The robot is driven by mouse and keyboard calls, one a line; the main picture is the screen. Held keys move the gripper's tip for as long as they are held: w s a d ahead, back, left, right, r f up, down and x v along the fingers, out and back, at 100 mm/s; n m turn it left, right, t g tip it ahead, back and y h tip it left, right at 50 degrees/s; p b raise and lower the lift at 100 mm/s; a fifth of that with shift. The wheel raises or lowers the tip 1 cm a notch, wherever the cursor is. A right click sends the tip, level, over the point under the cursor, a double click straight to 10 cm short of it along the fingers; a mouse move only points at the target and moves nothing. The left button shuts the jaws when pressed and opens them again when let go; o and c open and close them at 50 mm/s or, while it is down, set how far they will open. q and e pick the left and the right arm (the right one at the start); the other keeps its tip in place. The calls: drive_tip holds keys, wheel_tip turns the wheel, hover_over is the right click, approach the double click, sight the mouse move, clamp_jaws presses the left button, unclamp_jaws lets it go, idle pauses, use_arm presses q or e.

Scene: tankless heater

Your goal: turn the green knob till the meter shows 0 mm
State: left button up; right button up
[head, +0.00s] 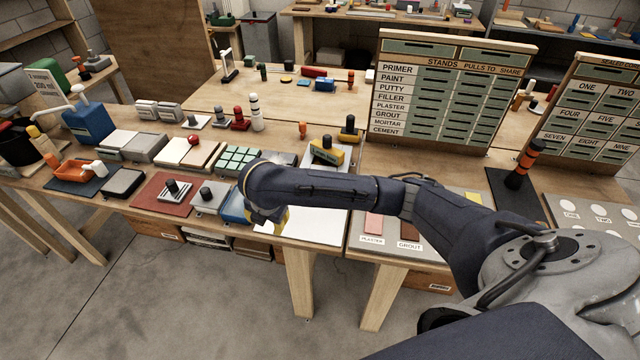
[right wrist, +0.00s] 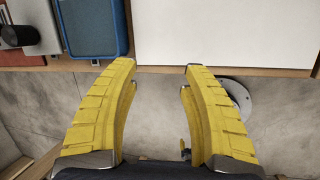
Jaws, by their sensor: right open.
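A yellow block (head: 326,152) with a dark, greenish knob (head: 326,142) on top stands on the table behind my right forearm. I cannot tell whether this is the green knob of the task, and no meter reading in mm is legible. My right gripper (head: 267,222) is at the table's front edge, over the white sheet's left end and beside a blue tray. In the right wrist view its two yellow fingers (right wrist: 160,75) are wide apart with nothing between them. My left gripper is not in view.
The white sheet (head: 315,220) and blue tray (head: 232,208) lie by the front edge; the tray also shows in the right wrist view (right wrist: 95,28). Dark-knobbed blocks (head: 205,193) stand to the left. A labelled rack (head: 450,90) stands upright at the back right.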

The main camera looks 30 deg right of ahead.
drive_tip(key=w+d+r+n+g+h, duration=0.1)
drive_tip(key=w+d+r+h, duration=0.1)
drive_tip(key=d+r, duration=0.45)
drive_tip(key=w+d+r+n+g+h, duration=0.1)
drive_tip(key=w+d+r+h, duration=0.15)
drive_tip(key=d+r, duration=0.4)
drive_tip(key=shift+y, duration=0.25)
drive_tip(key=x, duration=1.3)
drive_tip(key=d+x, duration=0.1)
drive_tip(key=x, duration=0.5)
drive_tip(key=shift+d, duration=0.1)
drive_tip(key=c, duration=0.9)
